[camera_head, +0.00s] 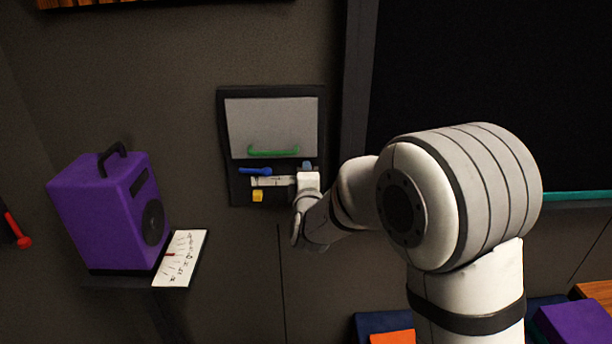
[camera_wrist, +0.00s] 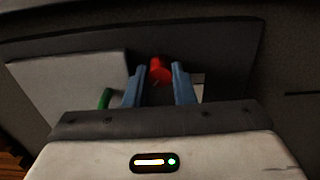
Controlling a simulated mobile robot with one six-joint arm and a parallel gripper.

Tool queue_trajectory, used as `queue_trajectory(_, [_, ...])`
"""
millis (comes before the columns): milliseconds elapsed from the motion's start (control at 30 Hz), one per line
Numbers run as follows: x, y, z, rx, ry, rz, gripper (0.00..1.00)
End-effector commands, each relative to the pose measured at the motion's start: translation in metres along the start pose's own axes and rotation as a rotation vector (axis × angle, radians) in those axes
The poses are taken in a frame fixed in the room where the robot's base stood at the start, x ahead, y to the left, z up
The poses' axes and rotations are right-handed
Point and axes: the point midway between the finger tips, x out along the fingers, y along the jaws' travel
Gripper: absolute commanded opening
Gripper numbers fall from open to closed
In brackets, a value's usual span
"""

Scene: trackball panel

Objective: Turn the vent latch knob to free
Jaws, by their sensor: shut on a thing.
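A dark panel (camera_head: 233,185) is fixed to the wall, with a grey flap (camera_head: 265,120) at its top. A red knob (camera_wrist: 159,70) shows in the wrist view between the two blue fingers of my gripper (camera_wrist: 158,88). The fingers are shut on it. In the head view my gripper (camera_head: 307,167) is at the panel's lower right, and the knob is hidden behind it. I cannot read any mark that tells the knob's setting.
The panel also bears a green handle (camera_head: 273,153), a blue lever (camera_head: 255,171), a pale label strip (camera_head: 270,182) and a yellow block (camera_head: 257,196). A purple box (camera_head: 100,215) stands on a shelf at left, beside a white dial card (camera_head: 181,258).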

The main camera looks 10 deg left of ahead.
Motion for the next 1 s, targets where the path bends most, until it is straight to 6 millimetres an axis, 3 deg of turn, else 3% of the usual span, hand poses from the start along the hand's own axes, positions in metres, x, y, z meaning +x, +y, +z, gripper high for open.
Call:
queue_trajectory(167, [-0.0003,-0.0008,-0.0007,-0.001,0.002,-0.002,0.00])
queue_trajectory(200, [-0.0003,-0.0008,-0.0007,-0.001,0.002,-0.002,0.25])
queue_trajectory(433, [-0.0002,-0.0005,-0.0005,0.000,0.001,-0.001,0.44])
queue_trajectory(1000, [-0.0001,0.0000,-0.0004,0.053,0.001,0.000,0.45])
